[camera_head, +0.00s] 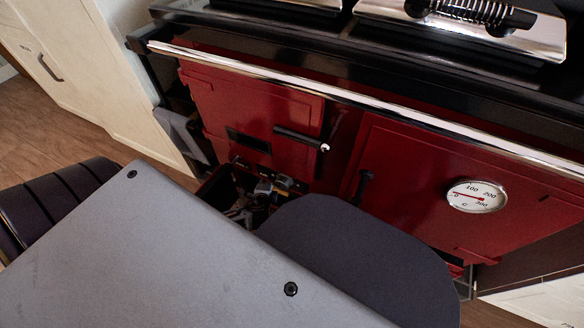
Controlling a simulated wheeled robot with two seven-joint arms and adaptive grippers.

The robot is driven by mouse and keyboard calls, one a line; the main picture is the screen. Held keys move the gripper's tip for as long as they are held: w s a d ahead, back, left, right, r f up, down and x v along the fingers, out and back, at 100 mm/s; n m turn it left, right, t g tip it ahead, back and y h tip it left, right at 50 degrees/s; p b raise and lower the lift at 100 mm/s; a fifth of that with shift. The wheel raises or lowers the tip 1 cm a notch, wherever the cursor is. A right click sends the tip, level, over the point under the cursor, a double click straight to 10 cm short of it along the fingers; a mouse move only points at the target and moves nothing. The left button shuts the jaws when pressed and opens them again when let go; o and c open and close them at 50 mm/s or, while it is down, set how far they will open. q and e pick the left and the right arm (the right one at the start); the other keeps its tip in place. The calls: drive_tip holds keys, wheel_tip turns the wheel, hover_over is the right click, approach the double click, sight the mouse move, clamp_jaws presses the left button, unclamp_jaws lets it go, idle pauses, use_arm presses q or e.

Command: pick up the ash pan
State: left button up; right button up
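A dark, open box-like shape (218,186) sits low in front of the red stove's left door. It may be the ash pan, but only its upper part shows and I cannot be sure. Small grey and black mechanical parts (266,188) lie at or over it; they look like gripper parts. I cannot tell which of my grippers they belong to, whether they are open or shut, or whether they touch the box. My own grey panel hides what is below and in front of them.
The red stove (410,190) fills the view behind, with a chrome rail (350,98) along its front. A black door handle (300,138) and a round temperature gauge (477,196) stick out. A cream cabinet (75,60) and wooden floor (40,125) are at the left.

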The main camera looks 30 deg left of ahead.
use_arm(q)
drive_tip(key=shift+c, duration=0.4)
clamp_jaws()
